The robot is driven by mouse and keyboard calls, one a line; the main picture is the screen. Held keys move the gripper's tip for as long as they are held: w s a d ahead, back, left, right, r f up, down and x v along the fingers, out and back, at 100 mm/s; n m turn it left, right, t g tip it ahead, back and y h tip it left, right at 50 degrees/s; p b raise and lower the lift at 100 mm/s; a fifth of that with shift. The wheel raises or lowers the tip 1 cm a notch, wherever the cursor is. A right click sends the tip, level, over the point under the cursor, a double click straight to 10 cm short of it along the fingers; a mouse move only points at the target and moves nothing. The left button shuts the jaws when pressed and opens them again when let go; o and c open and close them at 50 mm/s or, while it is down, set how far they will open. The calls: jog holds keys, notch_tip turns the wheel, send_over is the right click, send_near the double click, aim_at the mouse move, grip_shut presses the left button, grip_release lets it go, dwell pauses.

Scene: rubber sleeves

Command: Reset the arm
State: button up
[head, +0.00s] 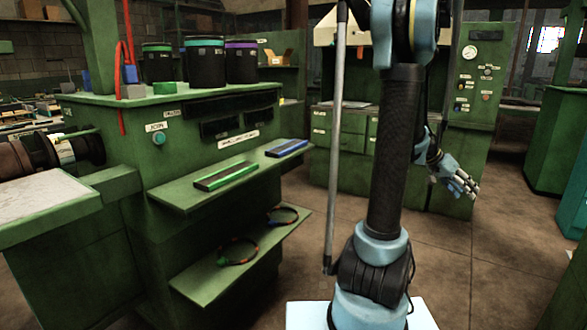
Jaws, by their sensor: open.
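My arm stands at the right of the head view, with its dark forearm tube upright in front of the green machinery. My gripper (467,188) hangs to the right of the arm, pointing down and to the right. Its fingers are apart and nothing shows between them. It is in front of the green cabinet and touches nothing that I can see.
Two dark ring-like bands (238,251) lie on the lower green shelf (205,283). Flat bars with green (226,175) and blue trim lie on the upper shelf. Three black canisters (205,62) stand on the bench top. The brown floor (500,260) at right is clear.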

jog(key=s+a+f+n+t+y, duration=0.1)
jog(key=s+a+f+n+y, duration=0.1)
jog(key=a, duration=1.1)
jog(key=s+a+f+n+t+y, duration=0.1)
jog(key=s+a+f+n+y, duration=0.2)
jog(key=s+a+n, duration=0.4)
jog(key=s+a+f+n+t+y, duration=0.2)
jog(key=s+a, duration=0.5)
jog(key=a, duration=1.4)
jog(key=f+n+y, duration=0.1)
jog(key=n+y, duration=0.1)
jog(key=n, duration=0.1)
jog(key=shift+w, duration=0.1)
jog(key=c, duration=0.3)
